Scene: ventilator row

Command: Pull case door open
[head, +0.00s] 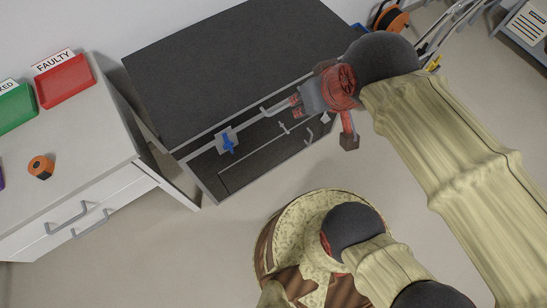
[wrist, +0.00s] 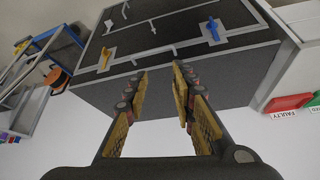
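The case (head: 225,70) is a large dark grey box with metal edges, left of centre in the head view. Its front (head: 265,160) carries thin metal bars, small hooked handles and a blue latch (head: 228,143). In the wrist view the case (wrist: 165,90) appears turned over, with the blue latch (wrist: 212,30) at upper right and a yellow latch (wrist: 105,60) at upper left. My gripper (head: 320,122) is in front of the case's right part. In the wrist view its fingers (wrist: 158,75) are apart with nothing between them. Contact with the front cannot be told.
A white drawer cabinet (head: 110,135) stands left of the case, bearing a red FAULTY tray (head: 66,80), a green tray (head: 15,108) and an orange roll (head: 40,167). A cart (wrist: 40,60) with an orange reel (head: 391,18) stands beyond the case. Floor in front is clear.

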